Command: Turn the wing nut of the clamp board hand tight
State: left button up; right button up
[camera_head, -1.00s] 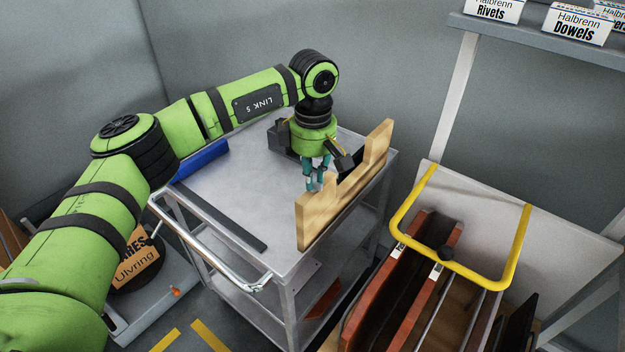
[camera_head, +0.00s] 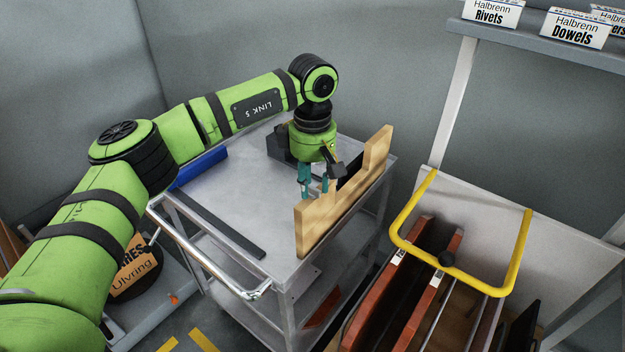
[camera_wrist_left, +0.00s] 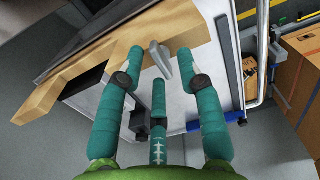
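The wooden clamp board (camera_head: 345,195), with a wide cut-out in its top edge, stands upright along the right side of a metal cart. It also shows in the left wrist view (camera_wrist_left: 70,92). A grey, elongated part that looks like the wing nut (camera_wrist_left: 160,60) sticks out beside the board in the left wrist view. My left gripper (camera_head: 314,191) points down at the board. Its teal fingers (camera_wrist_left: 158,70) are spread around the grey part, with visible gaps on both sides; contact cannot be told. The wing nut cannot be made out in the head view. My right gripper is out of view.
A blue bar (camera_head: 200,167), a dark flat strip (camera_head: 215,223) and a black block (camera_head: 279,143) are on the cart top (camera_head: 225,195). A chrome handle (camera_head: 205,255) runs along the cart's front. A yellow-handled rack (camera_head: 398,228) stands to the right.

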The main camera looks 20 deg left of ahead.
pick_arm(q)
notch_tip(320, 180, up, 12)
dwell(0.7)
dwell(0.4)
